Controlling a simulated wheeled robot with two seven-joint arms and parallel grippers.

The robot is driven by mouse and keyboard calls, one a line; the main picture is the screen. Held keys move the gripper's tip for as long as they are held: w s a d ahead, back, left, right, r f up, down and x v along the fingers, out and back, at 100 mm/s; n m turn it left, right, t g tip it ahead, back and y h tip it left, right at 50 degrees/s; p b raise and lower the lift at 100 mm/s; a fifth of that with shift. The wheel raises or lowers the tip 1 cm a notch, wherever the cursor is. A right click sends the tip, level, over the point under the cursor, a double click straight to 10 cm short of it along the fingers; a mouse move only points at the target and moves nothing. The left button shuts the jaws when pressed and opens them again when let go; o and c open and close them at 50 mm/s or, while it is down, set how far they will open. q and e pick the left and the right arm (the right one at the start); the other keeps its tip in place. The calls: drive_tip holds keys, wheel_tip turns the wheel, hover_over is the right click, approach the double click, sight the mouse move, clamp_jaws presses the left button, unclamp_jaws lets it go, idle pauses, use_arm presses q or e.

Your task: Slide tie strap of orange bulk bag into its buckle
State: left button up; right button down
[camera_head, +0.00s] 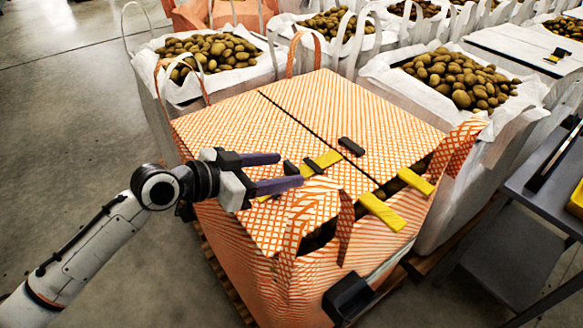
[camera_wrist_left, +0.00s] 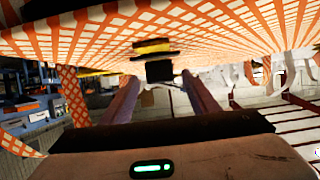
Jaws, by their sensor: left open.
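The orange bulk bag (camera_head: 350,95), orange-and-white checked, stands full-width in the middle, its top closed by flaps. A yellow tie strap (camera_head: 326,159) with a black piece across it lies on the top. A small black block (camera_head: 290,167) sits at its left end, and another, possibly the buckle, (camera_head: 351,146) lies apart to the right. My left gripper (camera_head: 291,170) is open, its purple fingers just left of the strap. In the left wrist view a black block (camera_wrist_left: 160,71) appears between the fingertips, with a yellow-and-black piece (camera_wrist_left: 152,46) beyond; contact cannot be told. My right gripper is not in view.
Two more yellow straps (camera_head: 382,212) lie at the bag's front right edge, near upright flaps (camera_head: 345,226). A black box-like object (camera_head: 347,297) is at the front side. White potato bags (camera_head: 450,75) stand behind; a grey table (camera_head: 545,185) is right.

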sight(289, 169)
use_arm(q)
drive_tip(key=shift+x, duration=1.8)
